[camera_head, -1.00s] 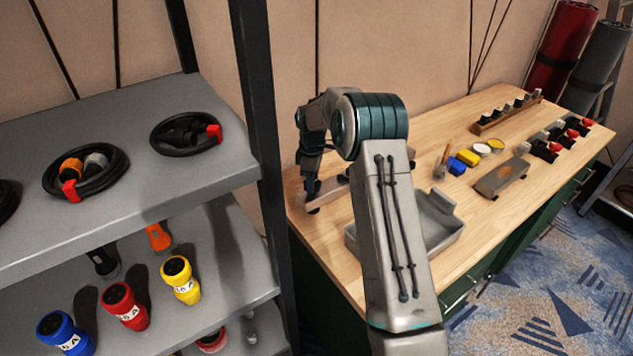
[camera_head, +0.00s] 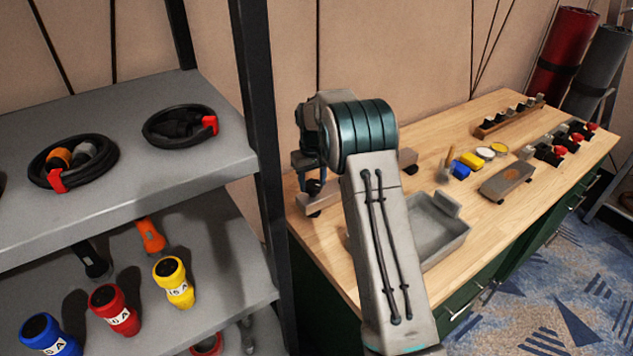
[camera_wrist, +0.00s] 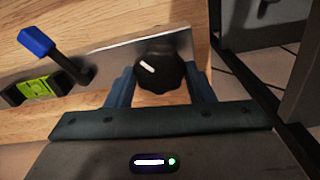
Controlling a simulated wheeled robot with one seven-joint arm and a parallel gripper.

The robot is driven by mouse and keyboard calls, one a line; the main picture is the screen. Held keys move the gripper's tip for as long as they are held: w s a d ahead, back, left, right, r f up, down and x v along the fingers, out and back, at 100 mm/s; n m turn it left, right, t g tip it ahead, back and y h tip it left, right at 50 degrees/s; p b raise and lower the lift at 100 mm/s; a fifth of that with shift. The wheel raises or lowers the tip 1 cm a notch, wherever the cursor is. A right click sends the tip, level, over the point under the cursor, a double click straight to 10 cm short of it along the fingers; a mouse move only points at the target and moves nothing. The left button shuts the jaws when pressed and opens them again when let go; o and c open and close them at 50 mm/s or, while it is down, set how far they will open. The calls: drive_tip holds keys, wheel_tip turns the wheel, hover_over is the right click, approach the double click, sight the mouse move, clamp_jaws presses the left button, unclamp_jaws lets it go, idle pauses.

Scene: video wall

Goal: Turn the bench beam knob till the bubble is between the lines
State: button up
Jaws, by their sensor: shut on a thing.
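The black beam knob (camera_wrist: 158,66) with a white pointer mark sits at the right end of the grey beam (camera_wrist: 110,58) in the wrist view. My gripper (camera_wrist: 160,80) has a blue finger on either side of the knob and is shut on it. The level vial (camera_wrist: 38,88), yellow-green in a black holder, is on the beam at the left edge; its bubble is too small to place against the lines. In the head view my arm hides the middle of the beam (camera_head: 322,199), and the knob cannot be made out.
A lever with a blue handle (camera_wrist: 38,40) stands on the beam near the vial. A grey tray (camera_head: 440,228) and blue and yellow blocks (camera_head: 465,164) lie on the wooden bench (camera_head: 318,245), right of my arm. A shelf unit (camera_head: 262,140) stands close on the left.

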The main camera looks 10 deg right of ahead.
drive_tip(key=m, duration=0.4)
drive_tip(key=shift+w+b, duration=0.15)
drive_tip(key=shift+b, duration=0.15)
drive_tip(key=shift+m, duration=1.6)
drive_tip(key=shift+f, duration=0.1)
drive_tip(key=o, duration=0.7)
drive_tip(key=shift+a, duration=0.1)
drive_tip(key=shift+o, duration=1.4)
drive_tip(key=shift+f, duration=0.15)
